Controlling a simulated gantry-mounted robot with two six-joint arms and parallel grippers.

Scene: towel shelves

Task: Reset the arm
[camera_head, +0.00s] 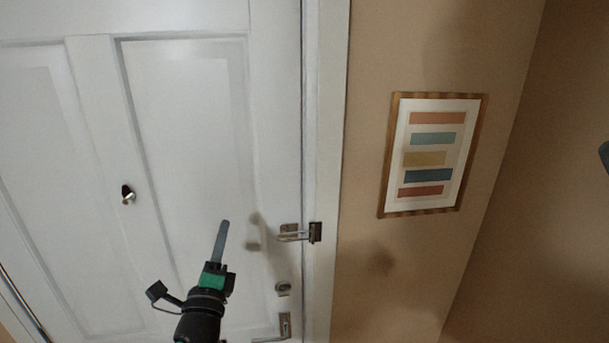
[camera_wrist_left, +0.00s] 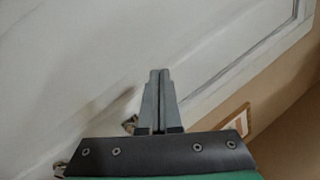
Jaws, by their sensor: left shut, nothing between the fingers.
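My left gripper (camera_head: 222,236) is raised in front of a white panelled door (camera_head: 185,140) in the head view. Its grey fingers are together with nothing between them, and they point up the picture. In the left wrist view the closed fingers (camera_wrist_left: 159,76) show at the centre with the door behind them. The gripper appears apart from the door. At the far right edge of the head view a small dark part (camera_head: 604,155) shows; I cannot tell what it is. My right gripper is not recognisable in either view.
The door has a latch (camera_head: 298,233) at its right edge, a lock (camera_head: 283,288) and a handle (camera_head: 285,325) below it, and a small knob (camera_head: 128,195). A framed picture (camera_head: 432,155) hangs on the tan wall (camera_head: 400,280) to the right.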

